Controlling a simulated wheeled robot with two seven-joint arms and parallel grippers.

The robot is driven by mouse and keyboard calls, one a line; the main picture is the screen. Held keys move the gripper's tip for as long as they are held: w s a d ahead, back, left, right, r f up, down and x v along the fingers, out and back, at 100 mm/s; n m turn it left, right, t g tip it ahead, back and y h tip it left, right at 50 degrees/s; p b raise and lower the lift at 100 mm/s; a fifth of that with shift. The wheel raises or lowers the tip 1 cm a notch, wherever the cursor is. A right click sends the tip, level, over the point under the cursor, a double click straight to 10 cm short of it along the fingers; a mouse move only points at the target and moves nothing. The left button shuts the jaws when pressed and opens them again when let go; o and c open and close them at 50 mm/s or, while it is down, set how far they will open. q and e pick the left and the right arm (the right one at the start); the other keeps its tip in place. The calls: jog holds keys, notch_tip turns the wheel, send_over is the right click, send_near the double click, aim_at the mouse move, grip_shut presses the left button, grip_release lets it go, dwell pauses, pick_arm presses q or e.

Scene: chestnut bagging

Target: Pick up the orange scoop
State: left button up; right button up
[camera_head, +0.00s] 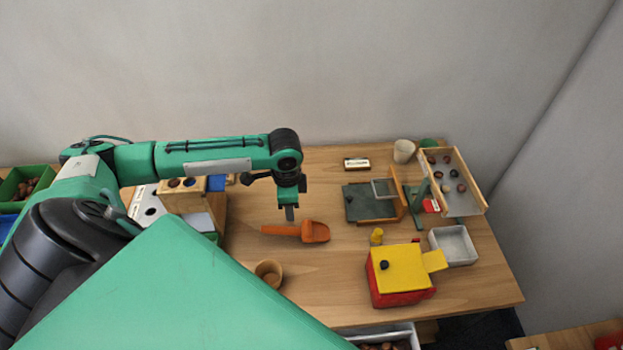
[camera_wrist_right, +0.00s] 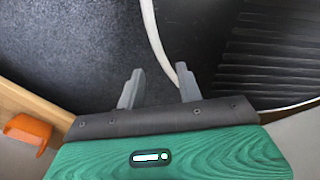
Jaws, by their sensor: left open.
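The orange scoop (camera_head: 315,232) lies on the wooden table in the head view, its handle pointing left and its bowl to the right. My left gripper (camera_head: 289,212) points down just above and behind the scoop's handle. It is open and empty, with its fingers seen nearly edge-on; the exact gap to the handle is hard to judge. My right gripper (camera_wrist_right: 159,88) shows in the right wrist view with its two fingers apart and nothing between them. It is over dark floor, away from the scoop.
A small brown cup (camera_head: 268,273) stands in front of the scoop. A red and yellow box (camera_head: 400,275), a grey tray (camera_head: 454,245) and a dark green board (camera_head: 370,203) are to the right. A wooden block with holes (camera_head: 185,200) stands left. Bare table surrounds the scoop.

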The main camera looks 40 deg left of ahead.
pick_arm(q)
send_over(289, 229)
jog(key=f, duration=0.5)
jog(key=shift+d, duration=0.4)
notch_tip(289, 229, down, 3)
jog(key=shift+w+r+p, duration=0.1)
jog(key=shift+p, duration=0.25)
jog(key=shift+a+f, duration=0.1)
jog(key=shift+f, duration=0.1)
jog(key=f, duration=0.1)
jog(key=f+p, duration=0.1)
jog(key=f, duration=0.2)
jog(key=shift+a+f, duration=0.15)
jog(key=shift+a, duration=0.2)
jog(key=shift+f, duration=0.25)
jog(key=shift+c, duration=0.8)
grip_shut()
pick_arm(e)
jog(key=shift+s+d+r, duration=0.25)
jog(key=shift+s+r, duration=0.15)
jog(key=shift+r, duration=0.15)
jog(key=shift+s+d+r, duration=0.2)
jog(key=shift+s+r, duration=0.15)
jog(key=shift+r, duration=0.2)
